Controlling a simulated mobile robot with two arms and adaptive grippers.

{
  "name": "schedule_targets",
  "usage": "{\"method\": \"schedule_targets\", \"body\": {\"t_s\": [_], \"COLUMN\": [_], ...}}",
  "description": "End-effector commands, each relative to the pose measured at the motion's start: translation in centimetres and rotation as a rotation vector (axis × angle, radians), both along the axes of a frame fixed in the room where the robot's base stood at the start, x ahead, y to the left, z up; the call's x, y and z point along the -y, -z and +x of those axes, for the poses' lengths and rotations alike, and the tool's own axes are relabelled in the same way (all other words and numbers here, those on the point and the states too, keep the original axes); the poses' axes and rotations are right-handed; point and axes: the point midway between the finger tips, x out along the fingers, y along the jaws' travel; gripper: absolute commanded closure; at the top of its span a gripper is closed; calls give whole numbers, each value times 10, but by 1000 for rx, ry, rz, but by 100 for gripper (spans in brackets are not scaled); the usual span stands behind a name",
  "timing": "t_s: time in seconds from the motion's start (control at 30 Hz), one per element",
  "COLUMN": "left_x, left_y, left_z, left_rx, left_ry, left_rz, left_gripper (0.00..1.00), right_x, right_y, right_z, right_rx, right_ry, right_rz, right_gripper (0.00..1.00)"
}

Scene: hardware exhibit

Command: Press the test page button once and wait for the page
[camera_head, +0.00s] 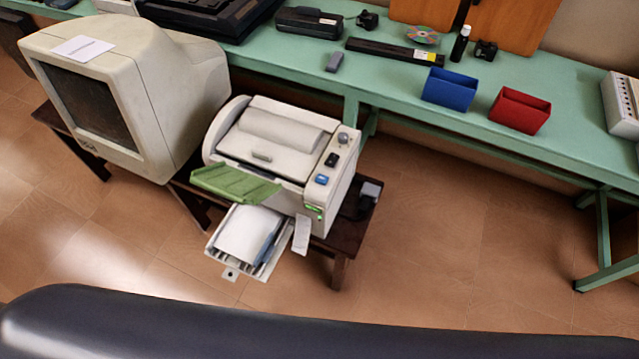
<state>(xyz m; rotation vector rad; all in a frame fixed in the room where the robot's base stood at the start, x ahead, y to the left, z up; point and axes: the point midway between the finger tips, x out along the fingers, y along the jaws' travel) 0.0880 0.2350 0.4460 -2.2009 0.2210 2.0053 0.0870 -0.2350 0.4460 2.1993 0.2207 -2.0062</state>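A beige printer (265,137) stands on a low dark wooden bench, left of the picture's middle. Its right-hand panel carries a grey knob (343,138), a black switch or button (331,160) and a blue button (321,179). No label is readable, so I cannot tell which is the test page button. A green light (313,209) glows on the front below the panel. A green tray (234,184) sticks out at the front and looks empty. Below it, an open paper tray (230,271) holds white paper (245,232). Neither gripper is in view.
A large old monitor (130,95) stands left of the printer. Behind, a green table (400,88) holds a blue bin (449,90), a red bin (519,111) and several small devices. A small white panel (301,235) hangs at the printer's front. Tiled floor is clear to the right.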

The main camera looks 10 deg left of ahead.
Motion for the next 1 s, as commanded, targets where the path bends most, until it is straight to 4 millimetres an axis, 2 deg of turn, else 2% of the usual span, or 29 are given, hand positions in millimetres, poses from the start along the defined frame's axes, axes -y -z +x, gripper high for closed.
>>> {"method": "schedule_targets", "body": {"t_s": [0.07, 0.2, 0.27, 1.0], "left_x": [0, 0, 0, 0], "left_y": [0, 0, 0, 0], "left_z": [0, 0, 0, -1], "left_rx": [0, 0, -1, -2], "left_ry": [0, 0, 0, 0], "left_rz": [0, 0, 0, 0], "left_gripper": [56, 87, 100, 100], "right_x": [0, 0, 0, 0], "right_y": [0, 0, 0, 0], "right_z": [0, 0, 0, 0], "right_rx": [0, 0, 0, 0], "right_ry": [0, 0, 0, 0], "right_rz": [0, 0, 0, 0], "right_gripper": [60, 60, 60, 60]}}
